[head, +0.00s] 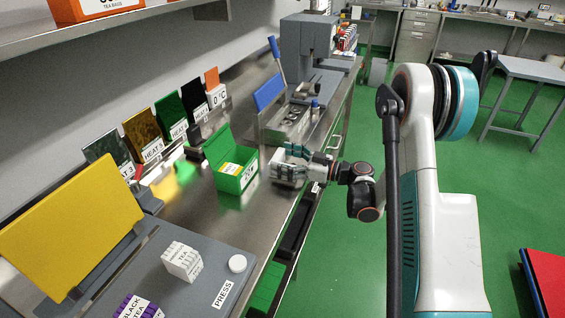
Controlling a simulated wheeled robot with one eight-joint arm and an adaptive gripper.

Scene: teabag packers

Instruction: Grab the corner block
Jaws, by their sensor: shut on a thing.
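My gripper (291,160) is at the front edge of the steel bench, to the right of the green box. Its teal and grey fingers are closed around a small light-grey piece (284,173), which looks like the corner block. The fingers cover much of it, so its full shape is hidden. I cannot tell whether the piece touches the bench top or is held just above it.
An open green box (237,180) with a yellow label inside stands left of my gripper. Behind are a metal tray (287,125) and a grey machine (306,45). A white tea carton (181,261) and a yellow panel (72,226) are at the near left.

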